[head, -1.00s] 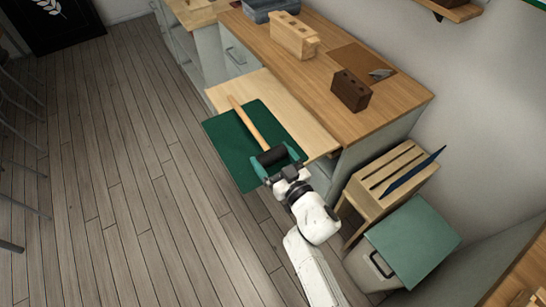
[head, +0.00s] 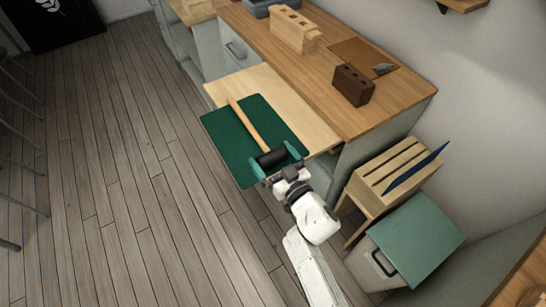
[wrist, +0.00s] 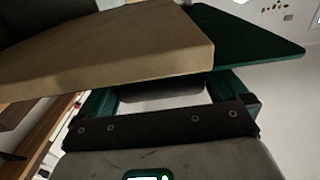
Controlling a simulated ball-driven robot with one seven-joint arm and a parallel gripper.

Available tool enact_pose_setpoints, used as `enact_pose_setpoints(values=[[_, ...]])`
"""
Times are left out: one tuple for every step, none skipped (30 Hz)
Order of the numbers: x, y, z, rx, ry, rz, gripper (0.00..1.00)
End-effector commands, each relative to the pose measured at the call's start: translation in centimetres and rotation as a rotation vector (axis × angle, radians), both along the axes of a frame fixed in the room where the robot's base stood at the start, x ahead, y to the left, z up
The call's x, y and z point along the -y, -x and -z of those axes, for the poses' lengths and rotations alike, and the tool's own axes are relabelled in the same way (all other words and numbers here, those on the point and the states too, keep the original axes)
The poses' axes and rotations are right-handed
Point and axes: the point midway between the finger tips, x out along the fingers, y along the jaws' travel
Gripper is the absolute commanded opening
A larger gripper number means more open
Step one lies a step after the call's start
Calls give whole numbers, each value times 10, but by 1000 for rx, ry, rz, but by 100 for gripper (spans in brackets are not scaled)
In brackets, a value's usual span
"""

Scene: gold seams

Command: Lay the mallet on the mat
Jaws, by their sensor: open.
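The mallet has a black head (head: 271,159) and a pale wooden handle (head: 247,124). In the head view it lies over the dark green mat (head: 222,137), its handle pointing up and left and its head near the mat's lower right edge. My gripper (head: 277,163) is open, with a teal finger at either end of the head; I cannot tell whether they touch it. In the wrist view, the teal fingers of my gripper (wrist: 165,92) show beside a dark part between them, probably the head. The mat's corner (wrist: 250,38) shows there too.
The mat overhangs a pale pull-out board (head: 285,105) below the wooden counter (head: 330,60). A dark brown block (head: 352,85) and a light wooden block (head: 294,32) stand on the counter. A slatted wooden stand (head: 395,175) and a green-lidded bin (head: 415,240) are at right.

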Motion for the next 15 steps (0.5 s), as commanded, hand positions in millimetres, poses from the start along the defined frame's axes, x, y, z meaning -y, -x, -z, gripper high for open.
enact_pose_setpoints(values=[[1,1,1,-1,1,0,100],[1,2,1,-1,1,0,100],[3,4,1,-2,1,0,100],[4,6,1,-2,1,0,100],[6,9,1,-2,2,0,100],[9,13,1,-1,2,0,100],[11,17,1,-1,2,0,100],[14,21,1,-2,2,0,100],[19,27,0,-2,1,1,100],[22,33,1,-3,1,1,100],[26,37,1,-2,1,1,100],[30,44,1,-2,2,1,100],[33,49,0,-2,1,1,100],[36,54,1,-2,1,0,100],[40,60,1,-2,1,0,100]])
